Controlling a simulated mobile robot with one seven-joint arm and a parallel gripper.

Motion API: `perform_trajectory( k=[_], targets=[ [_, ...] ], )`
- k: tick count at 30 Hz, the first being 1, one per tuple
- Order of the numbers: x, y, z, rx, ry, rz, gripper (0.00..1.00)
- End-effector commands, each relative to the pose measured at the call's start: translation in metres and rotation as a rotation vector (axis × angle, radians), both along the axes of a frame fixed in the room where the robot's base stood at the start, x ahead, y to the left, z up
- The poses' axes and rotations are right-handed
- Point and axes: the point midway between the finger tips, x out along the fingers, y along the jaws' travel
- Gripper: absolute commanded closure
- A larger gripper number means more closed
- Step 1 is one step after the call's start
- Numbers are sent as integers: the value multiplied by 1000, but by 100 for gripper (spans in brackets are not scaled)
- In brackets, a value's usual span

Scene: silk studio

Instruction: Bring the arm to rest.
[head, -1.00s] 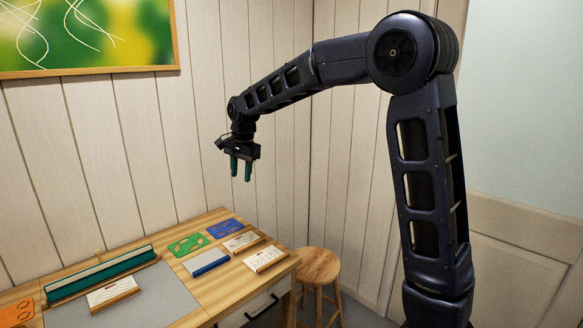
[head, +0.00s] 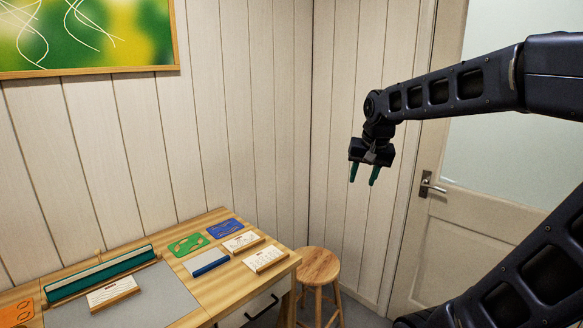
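My gripper (head: 364,174) hangs in the air in front of the panelled wall, right of the table and above the stool. Its two green fingers point down and stand apart with nothing between them. My dark arm reaches in from the right edge of the head view, and part of it lies outside the picture.
A door (head: 470,225) is at the right.

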Motion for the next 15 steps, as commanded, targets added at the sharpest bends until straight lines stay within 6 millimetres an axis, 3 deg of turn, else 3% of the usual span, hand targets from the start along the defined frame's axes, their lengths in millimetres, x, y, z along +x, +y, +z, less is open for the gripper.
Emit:
perform_trajectory(
  k=[6,15],
  targets=[
    [-53,-48,-19,-62,-53,53,61],
    [-101,-78,-45,-130,-90,112,61]
  ],
)
